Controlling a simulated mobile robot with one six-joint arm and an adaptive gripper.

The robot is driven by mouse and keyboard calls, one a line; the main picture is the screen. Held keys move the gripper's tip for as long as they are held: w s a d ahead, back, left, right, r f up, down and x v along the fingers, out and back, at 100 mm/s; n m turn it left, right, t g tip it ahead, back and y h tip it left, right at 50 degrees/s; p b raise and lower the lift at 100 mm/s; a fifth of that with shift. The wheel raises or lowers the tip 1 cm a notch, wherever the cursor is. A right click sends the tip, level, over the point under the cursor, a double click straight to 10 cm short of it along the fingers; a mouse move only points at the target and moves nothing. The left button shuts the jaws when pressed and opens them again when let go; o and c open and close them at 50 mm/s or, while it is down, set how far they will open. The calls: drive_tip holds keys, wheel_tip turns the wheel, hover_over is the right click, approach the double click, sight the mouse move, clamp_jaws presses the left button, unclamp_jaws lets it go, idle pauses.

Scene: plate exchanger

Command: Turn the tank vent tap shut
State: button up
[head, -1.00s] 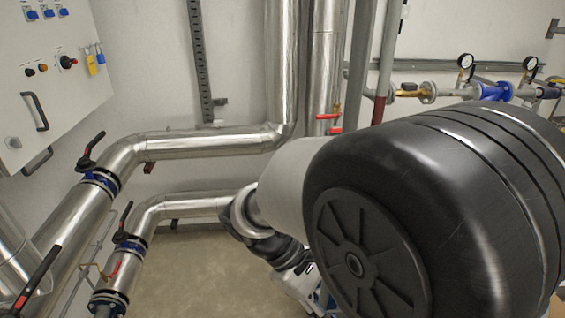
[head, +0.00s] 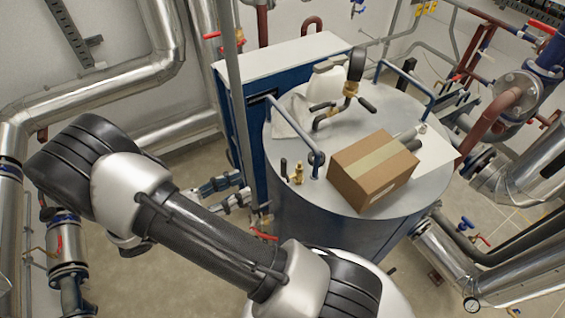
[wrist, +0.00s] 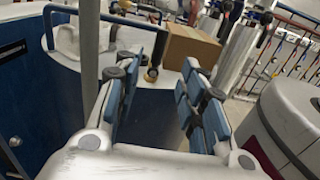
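The tank (head: 335,205) is a round blue vessel with a pale grey top. A small brass fitting (head: 298,174) with an upright black lever (head: 284,168) stands near the top's front left edge; it looks like the vent tap, though I cannot tell whether it is open or shut. Brass also shows in the wrist view (wrist: 152,74), just beyond my fingers. My gripper (wrist: 158,72) is open, its blue-padded fingers apart with nothing clearly held between them. I cannot make out the gripper in the head view, where my arm crosses the lower left.
A cardboard box (head: 373,170) sits on the tank top, right of the fitting.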

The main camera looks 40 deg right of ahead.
sight(281, 167)
drive_tip(key=p+x, duration=0.2)
drive_tip(key=x, duration=1.2)
drive_tip(key=shift+s+a, duration=0.1)
clamp_jaws()
